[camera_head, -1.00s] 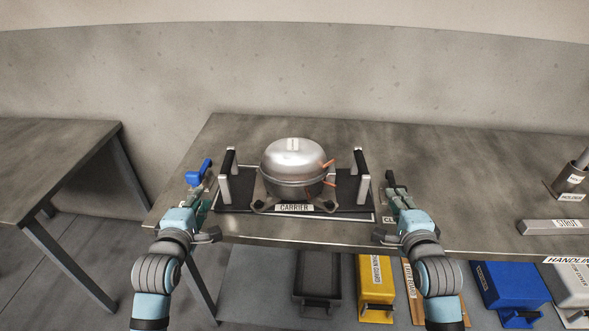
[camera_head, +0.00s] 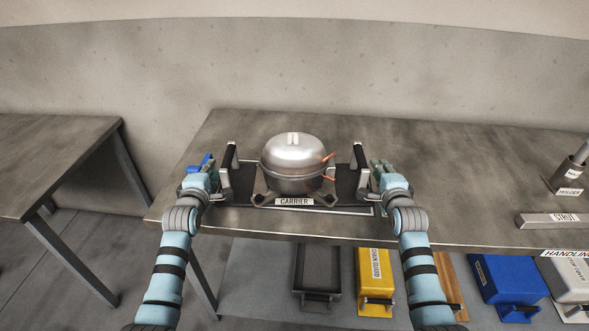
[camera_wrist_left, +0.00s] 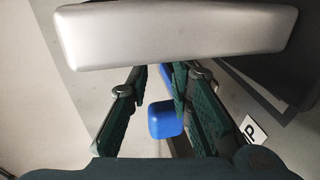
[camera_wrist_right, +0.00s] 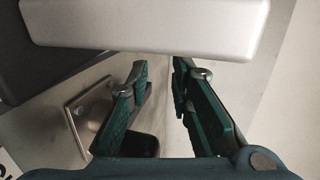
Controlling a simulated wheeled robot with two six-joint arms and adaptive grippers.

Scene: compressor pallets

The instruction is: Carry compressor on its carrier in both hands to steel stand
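The silver domed compressor (camera_head: 294,165) with copper stubs sits upright on its dark carrier (camera_head: 246,204), labelled CARRIER, on the workbench. The carrier has a left handle (camera_head: 226,180) and a right handle (camera_head: 363,178), each with a dark grip on pale posts. My left gripper (camera_head: 208,172) is just outside the left handle; its fingers (camera_wrist_left: 160,78) are apart. My right gripper (camera_head: 381,170) is just outside the right handle; its fingers (camera_wrist_right: 158,72) are apart. A pale bar (camera_wrist_left: 180,35) crosses the left wrist view, and a similar bar (camera_wrist_right: 145,25) crosses the right. I cannot identify a steel stand.
A blue-handled object (camera_head: 194,166) stands by my left gripper. Another table (camera_head: 60,150) stands left across a gap. Blue, yellow and dark bins sit below.

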